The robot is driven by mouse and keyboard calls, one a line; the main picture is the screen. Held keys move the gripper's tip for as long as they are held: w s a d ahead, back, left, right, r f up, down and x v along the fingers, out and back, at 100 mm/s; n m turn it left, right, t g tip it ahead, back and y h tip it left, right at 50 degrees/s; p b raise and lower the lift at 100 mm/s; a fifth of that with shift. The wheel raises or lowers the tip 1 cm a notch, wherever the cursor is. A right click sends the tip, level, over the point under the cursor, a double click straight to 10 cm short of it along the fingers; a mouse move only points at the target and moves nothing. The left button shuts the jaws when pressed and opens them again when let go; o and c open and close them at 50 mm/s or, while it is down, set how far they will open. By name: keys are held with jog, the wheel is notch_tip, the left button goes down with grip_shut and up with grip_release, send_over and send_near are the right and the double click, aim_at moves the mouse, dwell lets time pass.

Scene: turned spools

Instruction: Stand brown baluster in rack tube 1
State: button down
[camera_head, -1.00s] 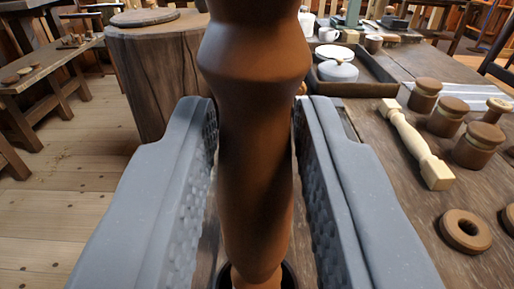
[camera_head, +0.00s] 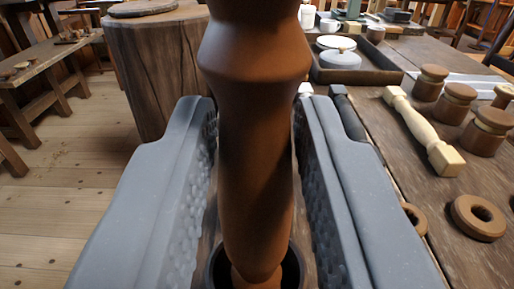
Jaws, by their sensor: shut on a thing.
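The brown baluster (camera_head: 256,150) stands upright in the middle of the view, between the two grey jaws of my gripper (camera_head: 258,135). My gripper is shut on it. Its upper end runs out of the top of the picture. Its narrow lower end shows at the bottom, over or inside a dark round ring-shaped opening (camera_head: 296,270), which looks like the mouth of a rack tube. How deep the end sits in it, I cannot tell. The rest of the rack and any tube number are hidden by the baluster and jaws.
On the table at right lie a pale baluster (camera_head: 422,132), a brown ring (camera_head: 478,217) and several brown jars (camera_head: 455,103). A dark tray (camera_head: 356,70) with white dishes stands behind. A round wooden stump (camera_head: 158,75) stands at back left, with open floor before it.

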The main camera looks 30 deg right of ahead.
jog(key=c, duration=1.1)
grip_release()
jog(key=b+v, duration=0.3)
jog(key=v, duration=1)
jog(key=shift+s+a, duration=0.25)
